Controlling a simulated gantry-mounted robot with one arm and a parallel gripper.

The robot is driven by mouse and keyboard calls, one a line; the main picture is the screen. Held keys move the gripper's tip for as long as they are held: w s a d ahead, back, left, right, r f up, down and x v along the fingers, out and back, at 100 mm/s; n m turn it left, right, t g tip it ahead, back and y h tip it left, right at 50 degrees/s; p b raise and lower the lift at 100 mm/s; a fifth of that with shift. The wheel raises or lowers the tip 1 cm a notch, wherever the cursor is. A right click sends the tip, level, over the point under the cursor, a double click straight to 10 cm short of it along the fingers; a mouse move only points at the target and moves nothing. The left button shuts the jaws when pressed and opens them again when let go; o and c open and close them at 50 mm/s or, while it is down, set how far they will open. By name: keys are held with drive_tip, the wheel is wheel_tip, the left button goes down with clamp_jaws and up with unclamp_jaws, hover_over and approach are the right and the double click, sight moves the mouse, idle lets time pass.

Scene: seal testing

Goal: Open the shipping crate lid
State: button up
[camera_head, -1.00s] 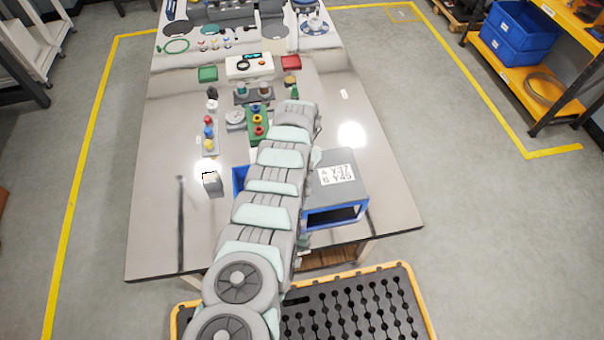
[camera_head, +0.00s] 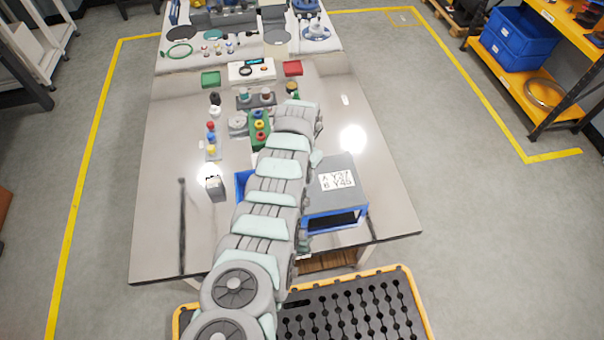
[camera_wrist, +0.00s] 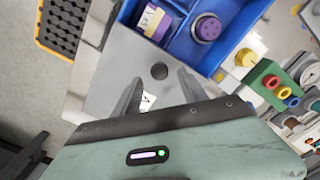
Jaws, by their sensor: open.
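The shipping crate is a blue box (camera_wrist: 219,63) whose grey lid (camera_wrist: 108,91) has a dark round knob. In the wrist view the lid covers one side, and the other side is open. The open part holds a purple-and-yellow piece (camera_wrist: 152,22) and a purple round part (camera_wrist: 207,28). My gripper (camera_wrist: 160,76) is open and empty over the lid, with the knob (camera_wrist: 159,71) just beyond and between its fingertips. Contact cannot be told. In the head view the lid (camera_head: 337,203) carries a white label, and my arm hides the crate's middle and my gripper.
A small dark-and-white block (camera_head: 214,186) stands left of the crate. Several coloured parts and a green fixture (camera_head: 258,131) lie behind it, with a green tray (camera_head: 211,79) and a red tray (camera_head: 292,68) further back.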

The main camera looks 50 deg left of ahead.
drive_tip(key=shift+w+r, duration=0.1)
drive_tip(key=shift+r, duration=3.6)
drive_tip(key=shift+f, duration=0.1)
